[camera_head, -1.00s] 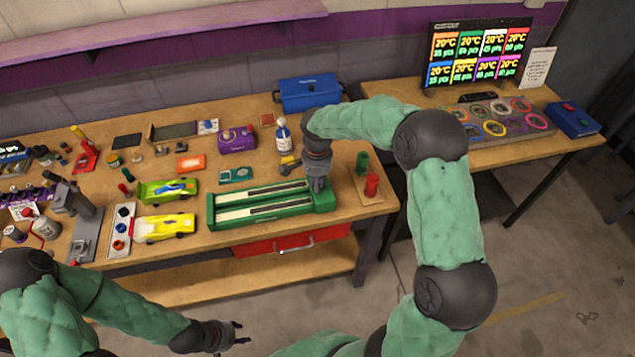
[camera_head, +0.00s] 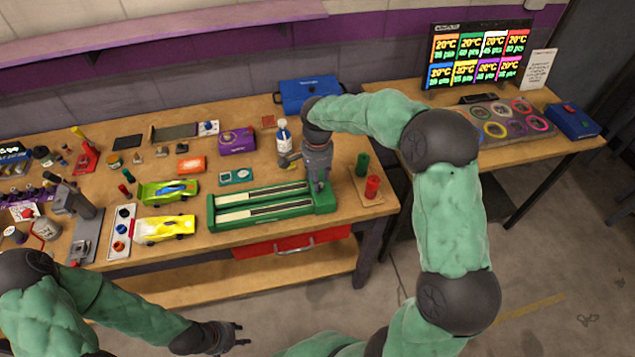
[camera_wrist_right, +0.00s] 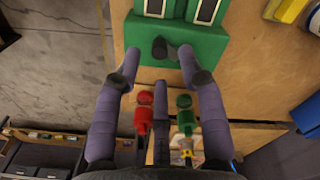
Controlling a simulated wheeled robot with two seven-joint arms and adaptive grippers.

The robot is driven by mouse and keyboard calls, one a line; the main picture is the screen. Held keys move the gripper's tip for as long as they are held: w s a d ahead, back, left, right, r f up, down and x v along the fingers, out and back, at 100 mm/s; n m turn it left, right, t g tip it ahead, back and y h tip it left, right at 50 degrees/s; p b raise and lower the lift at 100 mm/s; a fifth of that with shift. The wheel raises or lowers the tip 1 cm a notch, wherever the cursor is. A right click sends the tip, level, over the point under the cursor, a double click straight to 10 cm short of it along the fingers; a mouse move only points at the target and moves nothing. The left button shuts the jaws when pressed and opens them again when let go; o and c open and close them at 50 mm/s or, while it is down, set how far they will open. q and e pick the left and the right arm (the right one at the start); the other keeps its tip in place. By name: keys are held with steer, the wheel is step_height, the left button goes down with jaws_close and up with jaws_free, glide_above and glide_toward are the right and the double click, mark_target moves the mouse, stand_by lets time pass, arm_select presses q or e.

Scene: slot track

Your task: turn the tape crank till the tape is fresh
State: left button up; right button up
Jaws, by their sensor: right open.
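The green tape unit (camera_head: 262,219) lies along the front of the workbench, with two white-and-dark tape strips on top. Its right end is a plain green block, and the wrist view shows that green end (camera_wrist_right: 130,40) too. A dark crank knob (camera_wrist_right: 160,48) stands on that end, with a dark arm beside it. My right gripper (camera_head: 319,186) points down over this end. In the wrist view its fingers (camera_wrist_right: 160,80) are spread either side of the knob, with no visible contact. My left gripper (camera_head: 240,336) is open and empty in front of the bench.
Green (camera_head: 362,162) and red (camera_head: 372,186) posts stand on a small board right of the unit. A white bottle (camera_head: 283,142) stands behind it. A yellow car (camera_head: 165,228) and a green car (camera_head: 168,191) sit to the left.

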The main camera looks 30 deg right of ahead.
step_height(320, 180, up, 8)
steer(key=shift+r, duration=0.25)
stand_by(0.5)
